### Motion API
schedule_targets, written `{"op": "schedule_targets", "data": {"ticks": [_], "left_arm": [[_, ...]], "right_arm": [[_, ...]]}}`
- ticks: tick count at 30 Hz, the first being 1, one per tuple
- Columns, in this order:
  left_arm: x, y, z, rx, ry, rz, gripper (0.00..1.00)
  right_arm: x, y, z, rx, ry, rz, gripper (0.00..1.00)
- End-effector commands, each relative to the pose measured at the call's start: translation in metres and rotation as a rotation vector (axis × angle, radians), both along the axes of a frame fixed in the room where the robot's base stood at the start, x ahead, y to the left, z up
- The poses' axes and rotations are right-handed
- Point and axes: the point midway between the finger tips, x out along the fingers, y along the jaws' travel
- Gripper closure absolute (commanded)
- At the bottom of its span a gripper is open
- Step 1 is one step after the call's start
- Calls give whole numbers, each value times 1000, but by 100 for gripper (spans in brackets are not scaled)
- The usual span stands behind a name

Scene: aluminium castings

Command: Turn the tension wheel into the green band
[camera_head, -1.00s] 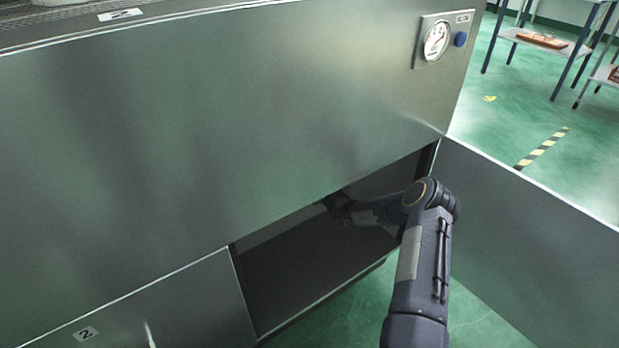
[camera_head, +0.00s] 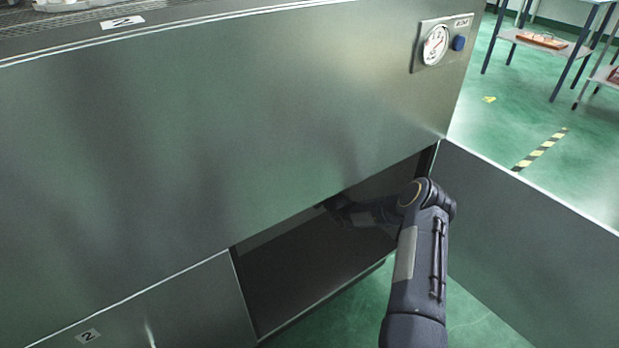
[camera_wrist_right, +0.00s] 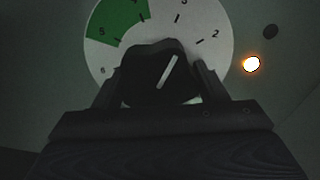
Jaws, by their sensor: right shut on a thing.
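The tension wheel (camera_wrist_right: 150,75) is a dark knob with a white pointer line, in the right wrist view. It sits in front of a round white dial (camera_wrist_right: 222,52) with numbers and a green band (camera_wrist_right: 112,22) at the upper left, near 4 and 5. The pointer line slants up and right, towards the side of 2 and 3, outside the green. My right gripper (camera_wrist_right: 158,84) has its fingers on either side of the wheel, shut on it. In the head view my right arm reaches into the dark opening; the gripper is hard to make out there. My left gripper is not in view.
A metal cabinet panel (camera_head: 200,140) hangs over the dark opening (camera_head: 310,265). An open door panel (camera_head: 530,225) stands to the right. A gauge (camera_head: 435,45) and blue button (camera_head: 458,43) are at upper right. A small lit lamp (camera_wrist_right: 252,64) is right of the dial.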

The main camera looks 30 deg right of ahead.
Motion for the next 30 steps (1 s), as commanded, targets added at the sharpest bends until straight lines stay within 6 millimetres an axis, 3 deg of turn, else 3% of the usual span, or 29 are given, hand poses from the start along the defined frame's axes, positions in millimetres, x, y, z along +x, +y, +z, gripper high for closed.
{"op": "schedule_targets", "data": {"ticks": [30], "left_arm": [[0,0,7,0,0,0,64]], "right_arm": [[0,-2,2,-904,-69,1,57]]}}
